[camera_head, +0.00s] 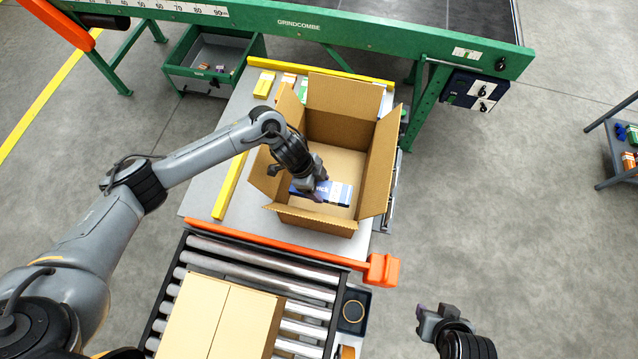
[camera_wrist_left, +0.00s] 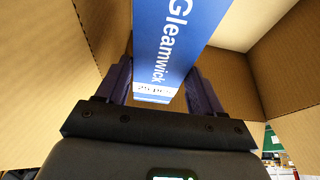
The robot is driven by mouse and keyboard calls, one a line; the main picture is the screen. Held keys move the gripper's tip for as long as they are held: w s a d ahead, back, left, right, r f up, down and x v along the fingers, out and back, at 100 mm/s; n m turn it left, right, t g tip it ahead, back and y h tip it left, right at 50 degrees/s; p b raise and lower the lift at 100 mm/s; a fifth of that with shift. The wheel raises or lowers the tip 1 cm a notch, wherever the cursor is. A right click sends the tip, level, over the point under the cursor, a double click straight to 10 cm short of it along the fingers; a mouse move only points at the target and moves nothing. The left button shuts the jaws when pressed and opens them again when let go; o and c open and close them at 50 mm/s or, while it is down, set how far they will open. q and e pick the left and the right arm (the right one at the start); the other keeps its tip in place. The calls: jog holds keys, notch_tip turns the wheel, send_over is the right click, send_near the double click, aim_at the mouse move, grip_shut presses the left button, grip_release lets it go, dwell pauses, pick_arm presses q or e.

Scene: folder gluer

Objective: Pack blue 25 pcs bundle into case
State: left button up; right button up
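The open brown cardboard case (camera_head: 381,150) stands with its flaps spread on the grey table. My left gripper (camera_head: 318,190) reaches down inside it. The blue bundle (camera_head: 338,193), with white-striped parts, is at the gripper's fingers inside the case, near its front wall. In the left wrist view the blue "Gleamwick" bundle (camera_wrist_left: 172,45) sits between the two purple fingers, which look shut on its sides. I cannot tell whether it touches the case floor. My right gripper (camera_head: 432,314) is over the floor at lower right, away from the case; its finger gap is unclear.
Yellow, orange and green bundles (camera_head: 264,84) lie behind the case. The green machine (camera_head: 330,32) spans the back. A shelf cart (camera_head: 620,150) stands at right.

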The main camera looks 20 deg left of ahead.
pick_arm(q)
jog(key=o, duration=0.4)
jog(key=p+v, duration=0.1)
jog(key=v, duration=1)
jog(key=shift+p, duration=0.35)
